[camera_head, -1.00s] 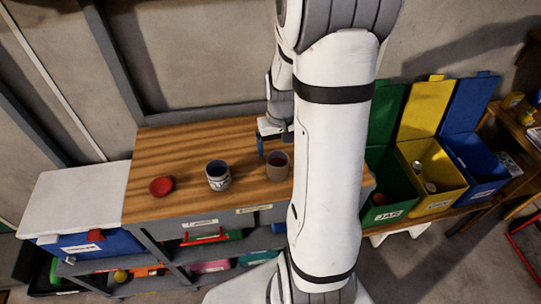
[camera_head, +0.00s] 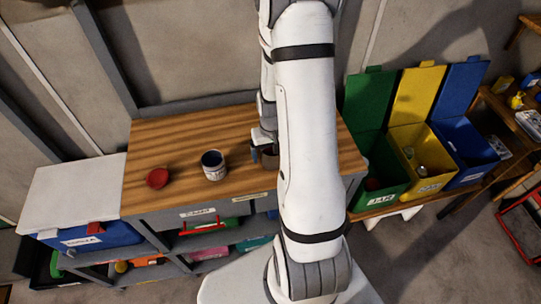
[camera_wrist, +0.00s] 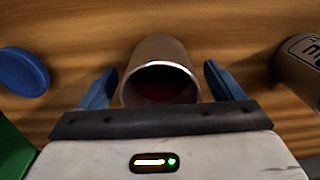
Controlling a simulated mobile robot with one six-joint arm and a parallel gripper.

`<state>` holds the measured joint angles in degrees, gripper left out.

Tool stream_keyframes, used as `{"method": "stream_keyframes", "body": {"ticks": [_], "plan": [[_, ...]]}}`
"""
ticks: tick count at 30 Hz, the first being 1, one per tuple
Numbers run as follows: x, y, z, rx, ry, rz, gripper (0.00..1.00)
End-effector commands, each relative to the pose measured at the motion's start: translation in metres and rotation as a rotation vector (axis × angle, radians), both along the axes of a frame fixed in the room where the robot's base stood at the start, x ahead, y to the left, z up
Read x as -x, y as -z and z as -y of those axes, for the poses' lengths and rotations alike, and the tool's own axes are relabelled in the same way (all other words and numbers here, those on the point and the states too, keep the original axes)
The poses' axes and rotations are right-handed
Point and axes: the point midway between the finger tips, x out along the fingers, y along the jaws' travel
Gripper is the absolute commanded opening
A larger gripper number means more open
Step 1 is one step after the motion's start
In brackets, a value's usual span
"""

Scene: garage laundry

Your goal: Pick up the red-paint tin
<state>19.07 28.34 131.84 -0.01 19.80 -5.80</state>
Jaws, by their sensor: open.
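The red-paint tin (camera_wrist: 158,62) is a grey-brown cylinder with a pale rim and dark red inside. In the wrist view it lies between the two blue fingers of my gripper (camera_wrist: 161,86), with a gap on each side. My gripper is open and holds nothing. In the head view the tin (camera_head: 271,158) stands on the wooden bench top (camera_head: 185,140), partly hidden by my arm. My gripper (camera_head: 263,150) is right at it there.
A second tin (camera_head: 214,166) with dark contents stands to the left, and a red round dish or lid (camera_head: 157,178) beyond it. A blue disc (camera_wrist: 24,71) lies left in the wrist view. Green (camera_head: 380,185), yellow (camera_head: 428,170) and blue (camera_head: 470,150) bins stand right of the bench.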

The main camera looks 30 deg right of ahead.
Motion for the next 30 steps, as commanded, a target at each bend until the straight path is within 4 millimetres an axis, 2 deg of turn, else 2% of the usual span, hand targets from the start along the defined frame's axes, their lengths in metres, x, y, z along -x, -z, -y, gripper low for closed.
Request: {"method": "stream_keyframes", "body": {"ticks": [2, 21, 30], "plan": [[0.0, -0.0001, -0.0001, 0.0, 0.0, 0.0, 0.87], [-0.0001, -0.0004, -0.0006, 0.0, -0.001, 0.0, 0.35], [-0.0005, -0.0023, -0.0007, 0.0, -0.002, 0.001, 0.35]]}}
